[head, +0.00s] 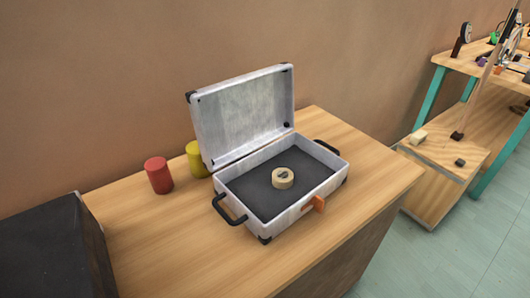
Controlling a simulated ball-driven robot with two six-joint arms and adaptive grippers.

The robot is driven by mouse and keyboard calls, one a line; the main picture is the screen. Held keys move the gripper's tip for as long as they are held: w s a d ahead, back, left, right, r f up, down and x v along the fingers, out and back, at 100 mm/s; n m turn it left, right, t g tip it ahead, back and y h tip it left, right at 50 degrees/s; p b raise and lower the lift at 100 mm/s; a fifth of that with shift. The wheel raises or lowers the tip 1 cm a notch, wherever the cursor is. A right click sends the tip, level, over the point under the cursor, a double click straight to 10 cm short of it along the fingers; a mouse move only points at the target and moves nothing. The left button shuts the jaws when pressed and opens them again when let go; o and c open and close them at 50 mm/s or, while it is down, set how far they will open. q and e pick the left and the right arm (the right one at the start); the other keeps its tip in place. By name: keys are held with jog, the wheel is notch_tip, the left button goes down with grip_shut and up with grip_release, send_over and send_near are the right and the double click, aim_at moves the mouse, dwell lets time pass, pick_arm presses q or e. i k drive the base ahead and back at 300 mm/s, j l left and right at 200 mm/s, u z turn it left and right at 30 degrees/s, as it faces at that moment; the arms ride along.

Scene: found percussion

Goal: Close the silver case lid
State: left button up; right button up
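The silver case (309,196) stands on a wooden table with its lid (243,112) raised, tilted back a little past upright. The case has black corners, a black handle on each side and an orange latch (314,205) at the front. Its dark-lined inside (250,192) holds a small round tan object (282,178) with a dark centre. Neither of my grippers shows in the head view.
A red cylinder (158,175) and a yellow cylinder (196,160) stand left of the case, the yellow one close beside the lid. A dark box (55,250) is at the lower left. The wooden table (150,235) is bare in front. A cluttered bench (450,58) stands at the right.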

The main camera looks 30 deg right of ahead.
aim_at(233, 118)
jog(key=k+l+u, duration=0.5)
jog(key=u, duration=0.25)
